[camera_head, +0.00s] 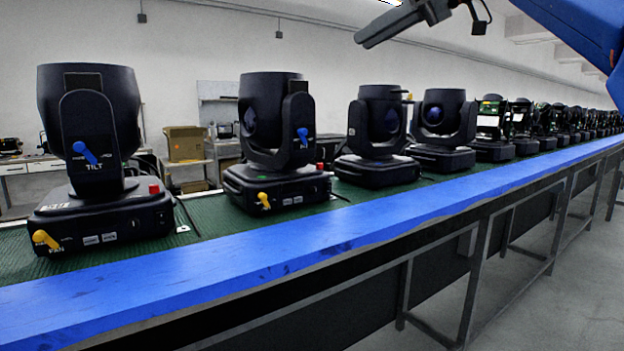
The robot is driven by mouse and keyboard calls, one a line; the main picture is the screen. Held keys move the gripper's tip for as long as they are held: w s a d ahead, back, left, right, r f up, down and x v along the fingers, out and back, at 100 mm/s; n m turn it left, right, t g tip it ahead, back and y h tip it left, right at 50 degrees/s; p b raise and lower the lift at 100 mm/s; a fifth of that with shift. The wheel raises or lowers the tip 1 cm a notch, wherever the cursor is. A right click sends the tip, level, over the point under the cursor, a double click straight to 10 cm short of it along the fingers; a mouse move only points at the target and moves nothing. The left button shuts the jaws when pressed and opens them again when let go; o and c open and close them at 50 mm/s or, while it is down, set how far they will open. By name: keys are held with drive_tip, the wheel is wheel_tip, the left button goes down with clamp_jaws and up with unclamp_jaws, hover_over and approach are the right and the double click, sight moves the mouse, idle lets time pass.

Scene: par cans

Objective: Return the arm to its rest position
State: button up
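My gripper (390,24) shows at the top of the head view, dark grey, raised above the row of stage lights and touching none of them. Its fingers appear as one dark bar pointing down and left, so I cannot tell whether they are open or shut. I see nothing held in it. A blue part of my arm fills the top right corner. The link between the two is mostly out of the frame.
Black moving-head lights, the nearest a large one (90,130) at left, stand in a long row on a green bench top. A blue edge strip (300,238) runs along its front. A cardboard box (185,143) is behind. The floor (550,300) at lower right is clear.

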drive_tip(key=s+d+f+m+h, duration=0.3)
drive_tip(key=s+f, duration=0.6)
drive_tip(key=f, duration=1.1)
drive_tip(key=s+d+f+m+g+h, duration=0.1)
drive_tip(key=s+d+f+m+h, duration=0.3)
drive_tip(key=f, duration=1.7)
drive_tip(key=s+d+f+m+h, duration=0.4)
drive_tip(key=s+d+f, duration=0.5)
drive_tip(key=s+f, duration=0.6)
wheel_tip(320, 180, down, 6)
drive_tip(key=shift+s+d+r+m+g, duration=0.15)
drive_tip(key=shift+s+d+m+g, duration=0.2)
drive_tip(key=shift+m+g, duration=0.05)
